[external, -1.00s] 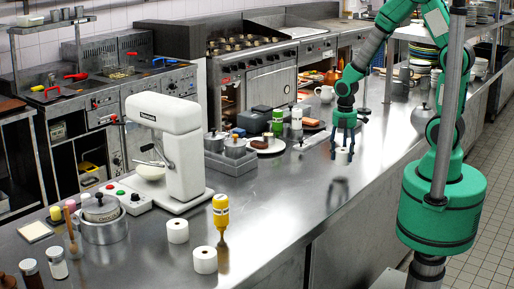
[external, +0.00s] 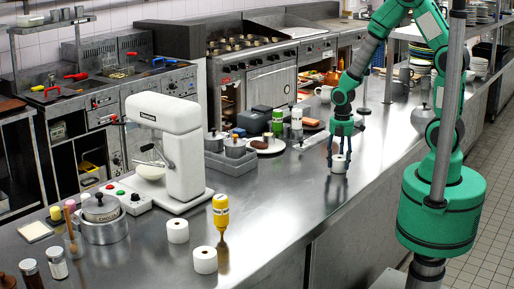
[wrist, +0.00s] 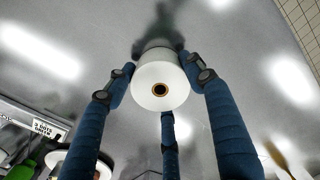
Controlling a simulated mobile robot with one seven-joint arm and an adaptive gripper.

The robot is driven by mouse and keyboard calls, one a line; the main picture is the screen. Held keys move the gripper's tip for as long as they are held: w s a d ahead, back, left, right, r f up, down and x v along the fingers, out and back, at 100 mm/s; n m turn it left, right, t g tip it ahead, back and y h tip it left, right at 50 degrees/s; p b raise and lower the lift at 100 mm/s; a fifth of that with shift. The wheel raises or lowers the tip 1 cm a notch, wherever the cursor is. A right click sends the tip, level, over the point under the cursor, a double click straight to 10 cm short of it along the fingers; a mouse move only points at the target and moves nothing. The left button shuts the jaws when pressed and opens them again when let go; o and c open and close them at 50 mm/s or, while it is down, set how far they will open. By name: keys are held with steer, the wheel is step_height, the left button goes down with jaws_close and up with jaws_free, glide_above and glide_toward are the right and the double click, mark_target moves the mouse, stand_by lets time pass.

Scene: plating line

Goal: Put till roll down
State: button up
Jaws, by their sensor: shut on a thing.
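The till roll (external: 338,164) is a short white cylinder at my gripper (external: 340,156), over the steel counter to the right of the plate. In the wrist view the white till roll (wrist: 160,86) faces the camera with its brown-rimmed core hole. The blue fingers of my gripper (wrist: 163,95) are shut around it. In the external view its lower end is at or very near the counter top; I cannot tell whether it touches. Two other white rolls stand on the counter, one behind (external: 177,231) and one in front (external: 205,260), beside the yellow bottle.
A yellow squeeze bottle (external: 221,213) stands near the front edge. A white mixer (external: 180,150) and a grey caddy (external: 230,160) stand to the left. A plate with food (external: 266,147) and a green bottle (external: 277,123) are behind. The steel counter (external: 285,195) is clear in the middle.

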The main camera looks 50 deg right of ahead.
mark_target(340, 158)
steer(key=shift+f, duration=0.1)
steer(key=o, duration=1.2)
step_height(340, 158, up, 12)
steer(key=shift+r+p, duration=0.15)
steer(key=shift+p, duration=1)
